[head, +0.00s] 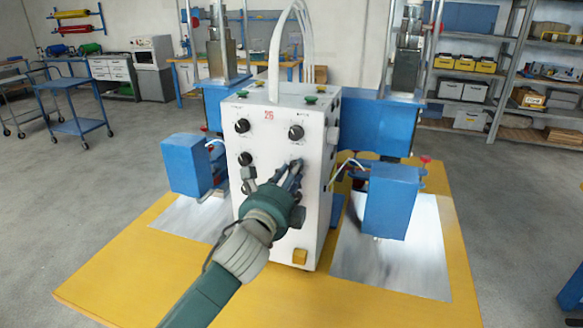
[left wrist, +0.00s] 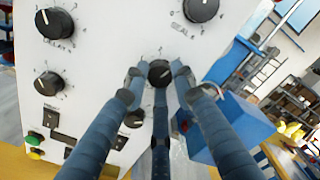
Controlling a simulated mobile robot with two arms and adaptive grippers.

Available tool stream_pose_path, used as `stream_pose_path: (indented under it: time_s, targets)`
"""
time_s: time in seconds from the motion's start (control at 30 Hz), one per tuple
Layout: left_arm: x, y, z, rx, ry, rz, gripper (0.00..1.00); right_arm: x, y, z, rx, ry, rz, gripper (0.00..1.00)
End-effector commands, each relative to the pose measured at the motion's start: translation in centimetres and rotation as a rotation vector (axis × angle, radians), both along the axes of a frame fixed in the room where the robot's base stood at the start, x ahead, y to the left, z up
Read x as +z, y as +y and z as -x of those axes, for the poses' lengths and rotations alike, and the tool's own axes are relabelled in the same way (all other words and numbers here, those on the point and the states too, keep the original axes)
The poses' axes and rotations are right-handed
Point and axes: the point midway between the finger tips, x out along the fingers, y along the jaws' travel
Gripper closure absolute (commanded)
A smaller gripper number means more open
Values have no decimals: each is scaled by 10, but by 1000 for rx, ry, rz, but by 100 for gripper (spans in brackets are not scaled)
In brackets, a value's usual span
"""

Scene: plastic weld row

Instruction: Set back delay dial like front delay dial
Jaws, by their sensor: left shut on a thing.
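A white control box (head: 281,100) with several black dials stands on the yellow table. My left gripper (head: 293,168) reaches its front face, in the right column below the upper right dial (head: 296,132). In the left wrist view, the fingers of my left gripper (left wrist: 158,76) are shut around a black dial (left wrist: 160,73), whose pointer is hard to read. The upper left dial (left wrist: 55,22) has a label that seems to read DELAY; its white mark points up and left. The label by the gripped dial is hidden. My right gripper is not in view.
More dials, including one at middle left (left wrist: 48,83), sit close around the fingers. Blue blocks (head: 390,200) (head: 187,165) flank the box above metal plates (head: 425,260). White cables (head: 275,50) rise from its top. The yellow table front (head: 370,305) is clear.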

Motion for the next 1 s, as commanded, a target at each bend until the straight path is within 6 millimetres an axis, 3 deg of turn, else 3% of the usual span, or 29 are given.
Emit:
stream_pose_path:
  time_s: [0.6, 1.0]
  targets:
    - [-4, -4, 2, -2, 188, 535, 100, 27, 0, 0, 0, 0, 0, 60]
    - [-4, -4, 2, -2, 250, 731, 100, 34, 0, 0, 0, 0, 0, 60]
